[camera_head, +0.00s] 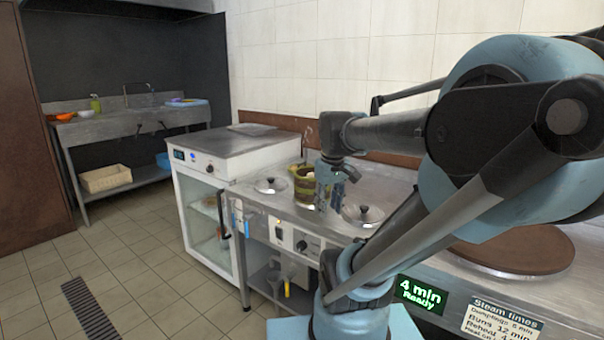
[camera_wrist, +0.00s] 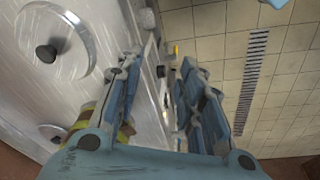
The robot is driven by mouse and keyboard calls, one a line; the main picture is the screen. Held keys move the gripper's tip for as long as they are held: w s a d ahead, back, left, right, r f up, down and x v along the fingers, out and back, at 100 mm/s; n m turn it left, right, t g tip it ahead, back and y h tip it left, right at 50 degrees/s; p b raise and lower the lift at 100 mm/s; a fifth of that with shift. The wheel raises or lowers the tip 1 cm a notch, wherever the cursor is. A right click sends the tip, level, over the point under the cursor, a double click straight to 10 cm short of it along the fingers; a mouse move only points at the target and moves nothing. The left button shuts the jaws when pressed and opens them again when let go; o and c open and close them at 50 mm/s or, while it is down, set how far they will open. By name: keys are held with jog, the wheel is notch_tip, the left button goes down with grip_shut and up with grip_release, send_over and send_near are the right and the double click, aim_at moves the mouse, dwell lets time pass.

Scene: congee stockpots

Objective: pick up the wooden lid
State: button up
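A wide, flat, brown round lid that looks like wood (camera_head: 515,249) lies on the counter at the right of the head view, partly behind my arm. It does not show in the wrist view. My gripper (camera_head: 330,183) points down over the metal counter, well to the left of the brown lid and close beside a banded green-brown pot (camera_head: 304,186). In the wrist view my gripper (camera_wrist: 163,65) has its two fingers spread apart, with nothing held between them. Part of the banded pot may show behind the left finger.
Metal lids with black knobs lie on the counter, left (camera_head: 270,186) and right (camera_head: 363,215) of my gripper; one fills the wrist view's upper left (camera_wrist: 55,42). A white glass-door cabinet (camera_head: 205,215) stands at left. Tiled floor is open before the sink table (camera_head: 130,122).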

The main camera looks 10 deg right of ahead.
jog(key=w+r+n, duration=0.4)
jog(key=w+r, duration=0.2)
jog(key=w, duration=0.5)
jog(key=w+r+n+g, duration=0.1)
jog(key=w+r+n, duration=0.2)
jog(key=w+r, duration=0.5)
jog(key=w+r+n, duration=0.4)
jog(key=w, duration=0.9)
jog(key=w+n, duration=0.6)
jog(key=w, duration=1.1)
jog(key=w+f+n+g, duration=0.1)
jog(key=w+f+n, duration=0.7)
jog(key=w, duration=0.7)
jog(key=shift+m, duration=0.7)
jog(key=f, duration=1.1)
jog(key=d+f, duration=0.1)
jog(key=f, duration=0.5)
jog(key=shift+s+f, duration=0.15)
jog(key=shift+s, duration=0.05)
grip_shut()
